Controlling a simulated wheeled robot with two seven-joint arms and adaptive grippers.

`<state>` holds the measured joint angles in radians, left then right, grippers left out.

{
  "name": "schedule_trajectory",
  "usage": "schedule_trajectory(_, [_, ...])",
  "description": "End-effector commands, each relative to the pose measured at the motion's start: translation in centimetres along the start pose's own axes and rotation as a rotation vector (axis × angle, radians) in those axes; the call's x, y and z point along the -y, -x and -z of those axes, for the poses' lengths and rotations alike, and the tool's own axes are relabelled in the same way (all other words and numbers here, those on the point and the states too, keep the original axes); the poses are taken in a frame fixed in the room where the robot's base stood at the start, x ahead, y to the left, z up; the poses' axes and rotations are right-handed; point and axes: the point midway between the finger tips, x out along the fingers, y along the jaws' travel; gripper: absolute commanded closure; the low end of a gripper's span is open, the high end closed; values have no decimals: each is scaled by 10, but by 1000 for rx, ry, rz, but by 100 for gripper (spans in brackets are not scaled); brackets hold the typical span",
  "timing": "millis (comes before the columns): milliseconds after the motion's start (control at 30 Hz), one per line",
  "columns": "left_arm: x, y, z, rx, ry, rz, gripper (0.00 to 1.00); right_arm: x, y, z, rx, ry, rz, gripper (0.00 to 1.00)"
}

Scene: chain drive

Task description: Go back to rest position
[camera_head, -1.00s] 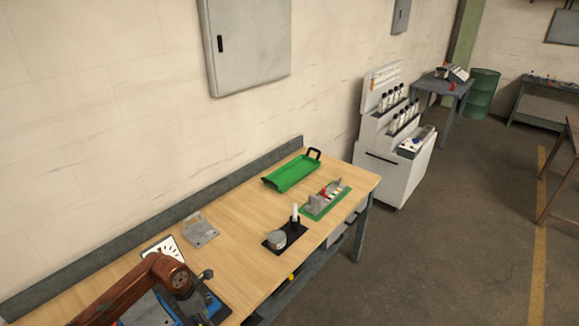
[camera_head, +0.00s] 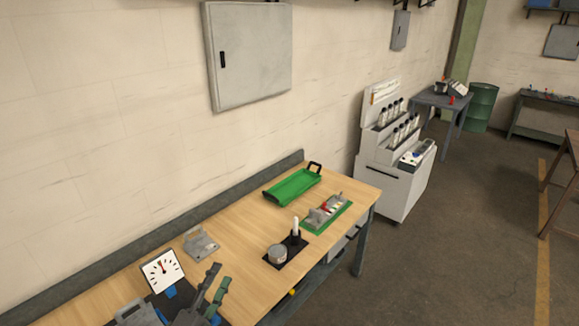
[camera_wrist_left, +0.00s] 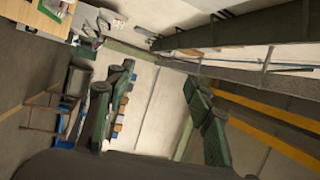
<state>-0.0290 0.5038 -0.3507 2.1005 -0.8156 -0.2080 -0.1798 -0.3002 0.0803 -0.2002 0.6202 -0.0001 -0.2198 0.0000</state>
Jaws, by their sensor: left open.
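My left gripper (camera_head: 219,273) shows at the bottom of the head view, its two dark green-grey fingers pointing up near the front left of the workbench (camera_head: 240,232). In the left wrist view the same fingers (camera_wrist_left: 160,78) are spread apart with nothing between them. The background there is tilted, with wall and beams beyond the fingers. My right gripper is not in view.
A dial gauge (camera_head: 162,271) and a grey bracket (camera_head: 201,243) are near the left gripper. A wall cabinet (camera_head: 249,55) hangs above.

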Motion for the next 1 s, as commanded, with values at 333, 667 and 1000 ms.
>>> schedule_trajectory(333, [-119,163,-145,777,671,-258,52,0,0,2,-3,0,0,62])
schedule_trajectory(667, [-207,317,-129,1218,1035,-528,52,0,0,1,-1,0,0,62])
schedule_trajectory(1000, [-237,406,-82,1444,1213,-719,52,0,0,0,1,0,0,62])
